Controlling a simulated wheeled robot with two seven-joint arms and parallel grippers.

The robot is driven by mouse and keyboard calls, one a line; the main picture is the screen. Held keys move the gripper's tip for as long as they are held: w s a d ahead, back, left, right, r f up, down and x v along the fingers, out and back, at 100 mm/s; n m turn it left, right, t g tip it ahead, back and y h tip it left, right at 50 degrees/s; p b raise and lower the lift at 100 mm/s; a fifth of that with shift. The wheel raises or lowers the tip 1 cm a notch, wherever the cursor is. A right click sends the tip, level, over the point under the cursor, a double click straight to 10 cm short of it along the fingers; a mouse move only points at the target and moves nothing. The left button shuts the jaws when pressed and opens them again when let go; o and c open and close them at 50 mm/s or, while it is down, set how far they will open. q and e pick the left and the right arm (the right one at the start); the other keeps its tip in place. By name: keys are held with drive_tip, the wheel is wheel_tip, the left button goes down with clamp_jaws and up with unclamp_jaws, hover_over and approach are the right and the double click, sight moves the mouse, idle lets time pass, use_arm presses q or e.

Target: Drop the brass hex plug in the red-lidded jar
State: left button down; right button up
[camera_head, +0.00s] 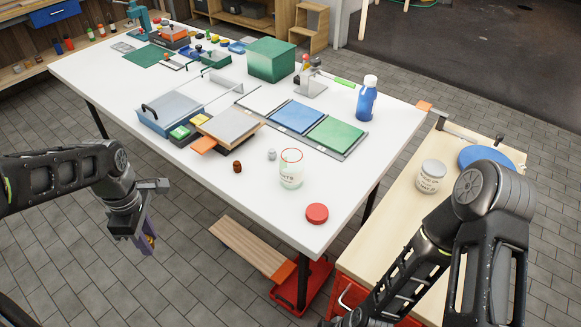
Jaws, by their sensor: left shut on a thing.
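My left gripper (147,238) hangs off the near left edge of the white table, over the floor. It is shut on a small brass-coloured piece, the brass hex plug (151,241), mostly hidden by the fingers. The clear jar (291,172) with a red rim and a label stands upright on the table's near right part; its mouth looks open. A round red lid (317,213) lies flat on the table, apart from the jar and nearer the corner. The gripper is well to the left of the jar. My right arm comes in at the right; its gripper does not show.
A small brown piece (237,167) and a small grey piece (272,154) lie left of the jar. Behind are a board with blue and green panels (336,135), a blue bottle (367,99) and a grey tray (172,112). The table is clear around the lid.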

use_arm(q)
drive_tip(key=w+d+r+m, duration=0.1)
drive_tip(key=w+d+m, duration=0.9)
drive_tip(key=m, duration=0.8)
drive_tip(key=shift+w+d, duration=0.2)
drive_tip(key=shift+d, duration=0.85)
drive_tip(key=shift+f, duration=0.1)
